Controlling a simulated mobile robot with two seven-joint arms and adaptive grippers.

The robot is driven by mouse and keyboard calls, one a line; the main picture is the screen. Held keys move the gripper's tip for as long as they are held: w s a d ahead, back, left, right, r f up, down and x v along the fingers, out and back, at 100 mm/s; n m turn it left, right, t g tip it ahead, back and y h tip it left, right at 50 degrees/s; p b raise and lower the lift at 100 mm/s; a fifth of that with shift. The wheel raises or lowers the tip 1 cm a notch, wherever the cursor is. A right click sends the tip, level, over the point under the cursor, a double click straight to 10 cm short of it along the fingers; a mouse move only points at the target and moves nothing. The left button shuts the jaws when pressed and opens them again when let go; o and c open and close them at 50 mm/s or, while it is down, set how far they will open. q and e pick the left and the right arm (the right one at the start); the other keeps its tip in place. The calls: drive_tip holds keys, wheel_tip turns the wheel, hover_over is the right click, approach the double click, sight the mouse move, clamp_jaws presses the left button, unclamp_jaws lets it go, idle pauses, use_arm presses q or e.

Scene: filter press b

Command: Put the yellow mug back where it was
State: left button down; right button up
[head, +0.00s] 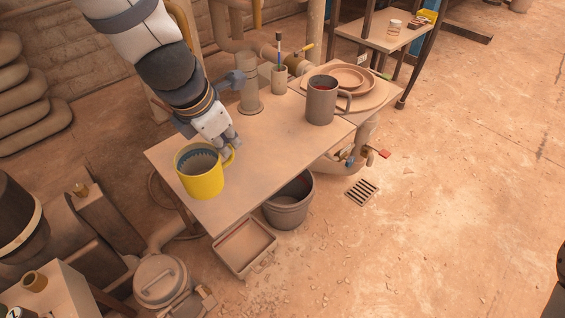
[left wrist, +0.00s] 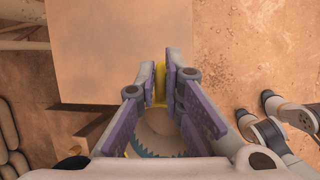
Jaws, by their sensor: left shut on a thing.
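The yellow mug (head: 203,180) is upright near the left front edge of the small table (head: 275,150), with a dark interior. My left gripper (head: 230,148) is at the mug's handle, on its far right side. In the left wrist view, the gripper (left wrist: 160,80) has its two fingers closed on the yellow handle (left wrist: 160,92). The mug's body is partly hidden there by the fingers. I cannot tell whether the mug's base touches the table.
A grey-brown mug (head: 320,106), a brush holder (head: 279,80) and a grey cylinder (head: 250,97) stand towards the table's back. Stacked plates (head: 372,90) lie behind the grey-brown mug. A bucket (head: 289,210) stands on the floor beside the table. The table's middle is clear.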

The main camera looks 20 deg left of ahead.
use_arm(q)
drive_tip(key=w+f+b, duration=0.1)
drive_tip(key=w+f, duration=0.3)
drive_tip(key=w+a+f+b, duration=0.1)
drive_tip(key=w+f, duration=0.3)
drive_tip(key=w, duration=0.1)
drive_tip(key=w+f+b, duration=0.2)
drive_tip(key=w+f, duration=0.2)
drive_tip(key=f, duration=0.1)
drive_tip(key=shift+w+a, duration=0.2)
drive_tip(key=shift+w, duration=0.2)
drive_tip(key=shift+r, duration=0.1)
use_arm(e)
drive_tip(key=shift+g, duration=0.4)
drive_tip(key=x, duration=0.4)
drive_tip(key=shift+s+f, duration=0.15)
drive_tip(key=shift+s, duration=0.4)
use_arm(q)
drive_tip(key=c, duration=1.7)
unclamp_jaws()
